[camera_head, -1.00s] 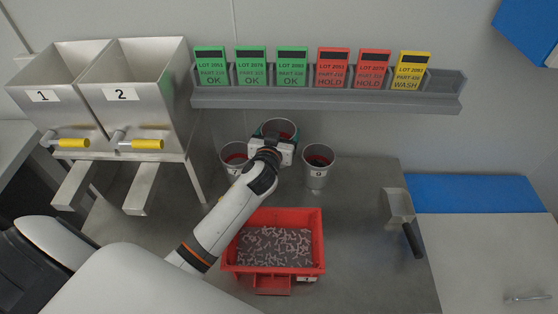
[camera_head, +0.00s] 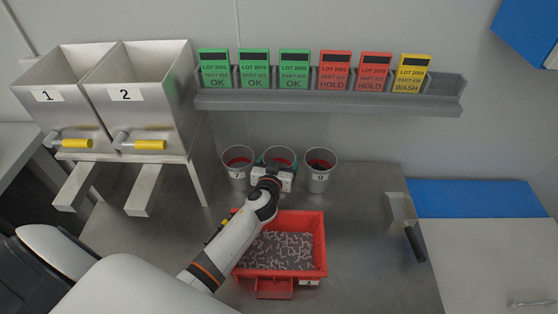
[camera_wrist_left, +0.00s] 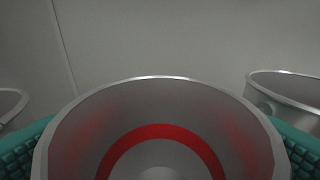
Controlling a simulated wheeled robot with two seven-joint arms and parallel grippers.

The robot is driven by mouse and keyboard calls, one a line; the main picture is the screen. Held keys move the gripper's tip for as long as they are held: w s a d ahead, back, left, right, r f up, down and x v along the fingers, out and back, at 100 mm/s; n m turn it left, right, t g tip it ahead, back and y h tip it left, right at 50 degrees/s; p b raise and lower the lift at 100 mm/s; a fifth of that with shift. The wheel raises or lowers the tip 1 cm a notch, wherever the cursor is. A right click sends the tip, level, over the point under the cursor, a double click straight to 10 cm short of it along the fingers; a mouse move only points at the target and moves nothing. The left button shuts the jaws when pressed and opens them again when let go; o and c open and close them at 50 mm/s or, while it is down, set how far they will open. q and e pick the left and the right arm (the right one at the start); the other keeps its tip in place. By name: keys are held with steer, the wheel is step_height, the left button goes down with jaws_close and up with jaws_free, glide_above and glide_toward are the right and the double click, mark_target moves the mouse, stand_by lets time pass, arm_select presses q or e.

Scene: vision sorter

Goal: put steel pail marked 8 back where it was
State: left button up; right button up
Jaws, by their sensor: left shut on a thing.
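The steel pail in the middle of a row of three (camera_head: 279,153) has a red band inside. My left gripper (camera_head: 278,167) is shut on it, and its hand covers the front where a number would be. In the left wrist view the pail (camera_wrist_left: 165,95) fills the lower middle, with a teal finger pad on each side. The pail looks upright and its rim is about level with its neighbours' rims. I cannot see whether its base touches the table. My right gripper is not in view.
Another steel pail (camera_head: 238,170) stands close on the left and one marked 9 (camera_head: 319,172) close on the right. A red bin (camera_head: 318,245) of small parts sits in front. A scoop (camera_head: 401,208) lies right. A card rack (camera_head: 330,102) is on the wall.

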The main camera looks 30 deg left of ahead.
arm_select(q)
steer(key=o, duration=1.4)
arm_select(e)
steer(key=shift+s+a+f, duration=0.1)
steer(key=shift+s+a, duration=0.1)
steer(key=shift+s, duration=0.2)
arm_select(q)
steer(key=shift+r+p, duration=0.25)
steer(key=shift+p, duration=0.1)
steer(key=b+v, duration=0.2)
steer(key=v, duration=1)
steer(key=shift+s+f, duration=0.1)
steer(key=shift+f, duration=0.1)
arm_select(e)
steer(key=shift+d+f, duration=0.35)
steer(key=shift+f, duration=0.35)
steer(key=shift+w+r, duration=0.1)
